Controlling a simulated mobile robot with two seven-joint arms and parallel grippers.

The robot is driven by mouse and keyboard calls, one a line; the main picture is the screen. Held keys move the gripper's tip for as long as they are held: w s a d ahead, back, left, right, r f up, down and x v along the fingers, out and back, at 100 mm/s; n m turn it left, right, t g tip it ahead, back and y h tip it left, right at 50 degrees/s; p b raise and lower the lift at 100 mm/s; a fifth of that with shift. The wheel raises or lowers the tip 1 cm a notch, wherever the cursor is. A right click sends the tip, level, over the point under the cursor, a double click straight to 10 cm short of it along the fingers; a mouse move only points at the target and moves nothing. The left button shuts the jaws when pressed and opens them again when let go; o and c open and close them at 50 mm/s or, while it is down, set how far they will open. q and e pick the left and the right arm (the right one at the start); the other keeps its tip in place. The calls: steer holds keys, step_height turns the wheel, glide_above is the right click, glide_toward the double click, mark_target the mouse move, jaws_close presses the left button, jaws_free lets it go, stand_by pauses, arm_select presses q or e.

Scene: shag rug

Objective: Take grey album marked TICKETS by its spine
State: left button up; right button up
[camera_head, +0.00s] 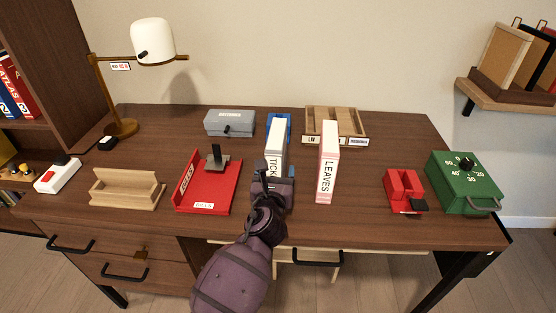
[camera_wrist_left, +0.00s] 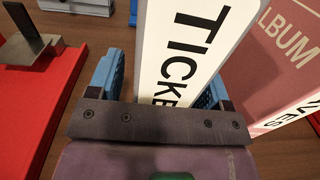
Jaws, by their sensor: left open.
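The grey album marked TICKETS (camera_head: 276,146) stands upright on the desk, its pale spine facing me. In the left wrist view the TICKETS spine (camera_wrist_left: 185,45) is close, between the two blue fingers of my left gripper (camera_wrist_left: 160,85). My left gripper (camera_head: 273,172) is open, with a finger on either side of the spine. The fingertips and any contact with the album are partly hidden. The lower part of the spine is hidden behind my gripper. My right gripper is in neither view.
A pink LEAVES album (camera_head: 328,162) stands close on the right. A red tray (camera_head: 222,196) with a grey upright piece lies on the left. Behind are a blue object (camera_head: 287,120), a grey box (camera_head: 230,122) and a wooden tray (camera_head: 353,121). A green box (camera_head: 464,184) stands far right.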

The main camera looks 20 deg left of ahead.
arm_select(q)
steer(key=shift+w+a, duration=0.1)
steer(key=shift+w, duration=0.15)
steer(key=shift+r, duration=0.1)
steer(key=c, duration=1.3)
